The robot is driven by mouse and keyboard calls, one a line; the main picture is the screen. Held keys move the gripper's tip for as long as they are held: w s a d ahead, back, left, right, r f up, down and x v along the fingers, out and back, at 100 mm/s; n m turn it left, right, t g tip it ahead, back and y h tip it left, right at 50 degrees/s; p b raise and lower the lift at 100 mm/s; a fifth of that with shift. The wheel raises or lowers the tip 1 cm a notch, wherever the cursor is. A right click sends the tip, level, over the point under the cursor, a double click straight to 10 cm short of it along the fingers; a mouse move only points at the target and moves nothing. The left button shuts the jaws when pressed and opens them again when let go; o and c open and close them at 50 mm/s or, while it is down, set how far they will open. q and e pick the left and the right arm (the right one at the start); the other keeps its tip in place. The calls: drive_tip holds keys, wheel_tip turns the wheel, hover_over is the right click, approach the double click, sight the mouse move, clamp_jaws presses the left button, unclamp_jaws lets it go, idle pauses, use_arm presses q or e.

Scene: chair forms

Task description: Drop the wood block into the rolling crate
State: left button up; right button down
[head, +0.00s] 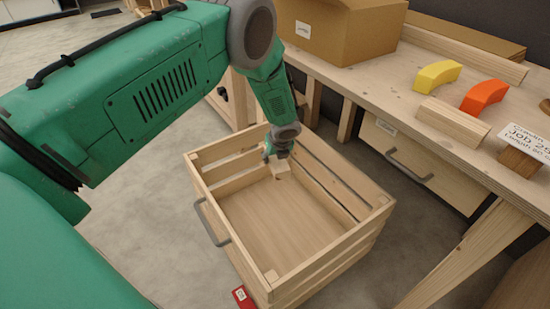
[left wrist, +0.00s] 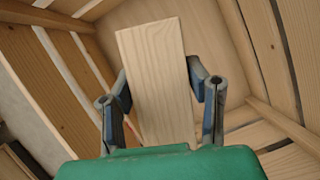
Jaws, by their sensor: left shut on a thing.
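The rolling crate (head: 222,166) is a slatted wooden box on the floor, open at the top, with a grey handle on its near left side. My left gripper (head: 281,158) reaches into the far part of the crate opening. It is shut on the pale wood block (head: 283,168), which also shows in the left wrist view (left wrist: 157,75) between the two fingers (left wrist: 160,92). In that view the crate's slatted walls (left wrist: 268,50) surround the block. How far the block is above the crate floor cannot be told. My right gripper is not in view.
A wooden workbench (head: 395,99) stands to the right, with a cardboard box (head: 345,30), a yellow arch (head: 437,76), an orange arch (head: 484,96) and a wood piece (head: 452,124) on it. A drawer (head: 415,165) is below. A red item (head: 243,297) lies by the crate.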

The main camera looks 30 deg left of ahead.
sight(280, 164)
use_arm(q)
wheel_tip(280, 164, down, 5)
drive_tip(key=b, duration=0.3)
drive_tip(key=shift+b, duration=0.4)
drive_tip(key=o, duration=1.3)
drive_tip(key=v, duration=1)
drive_tip(key=shift+d+r, duration=0.15)
drive_tip(key=shift+r, duration=0.05)
drive_tip(key=shift+s+d+r, duration=0.2)
drive_tip(key=shift+d+r, duration=0.05)
drive_tip(key=shift+r, duration=0.35)
